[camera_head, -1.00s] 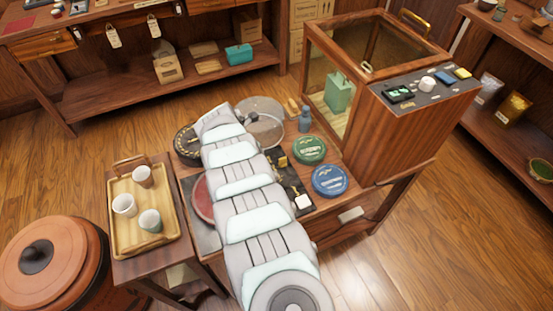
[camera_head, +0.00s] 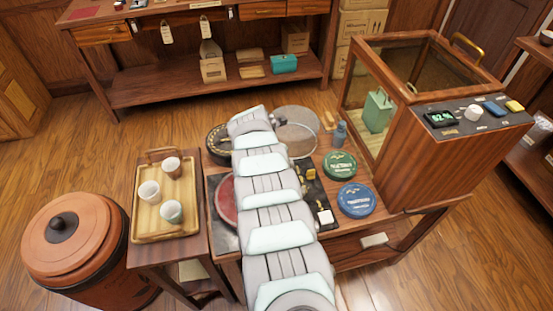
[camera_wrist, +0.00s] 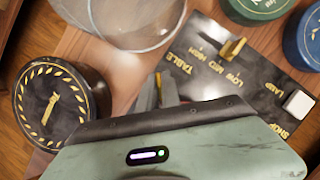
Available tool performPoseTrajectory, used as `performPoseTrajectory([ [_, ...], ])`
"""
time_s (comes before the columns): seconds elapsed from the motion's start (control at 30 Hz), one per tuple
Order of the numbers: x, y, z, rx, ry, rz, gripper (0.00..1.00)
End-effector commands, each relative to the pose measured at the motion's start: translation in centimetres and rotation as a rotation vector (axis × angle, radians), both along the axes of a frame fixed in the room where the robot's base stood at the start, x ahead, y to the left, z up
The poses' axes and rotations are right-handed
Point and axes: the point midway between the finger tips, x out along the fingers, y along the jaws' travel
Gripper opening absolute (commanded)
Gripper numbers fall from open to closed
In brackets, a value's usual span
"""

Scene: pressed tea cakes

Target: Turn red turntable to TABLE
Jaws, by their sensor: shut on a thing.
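A red disc (camera_head: 226,200), seemingly the red turntable, lies at the table's left in the head view, partly hidden by my arm. The head view hides the fingertips behind my arm.
A round black tin (camera_wrist: 50,105) with gold marks stands left of my gripper. Green (camera_head: 339,165) and blue (camera_head: 356,200) tins and a glass-walled cabinet (camera_head: 405,150) stand to the right. A tray (camera_head: 141,200) of cups sits left.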

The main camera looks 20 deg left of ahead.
Motion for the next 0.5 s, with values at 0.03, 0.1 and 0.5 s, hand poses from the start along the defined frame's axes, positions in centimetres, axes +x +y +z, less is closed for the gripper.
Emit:
performPoseTrajectory([
  [0.03, -0.04, 0.23, -0.08, 0.002, 0.000, 0.004, 0.00],
  [0.1, -0.05, 0.23, -0.10, 0.002, 0.000, 0.004, 0.12],
  [0.5, -0.02, 0.10, -0.06, 0.002, 0.000, 0.001, 0.29],
])
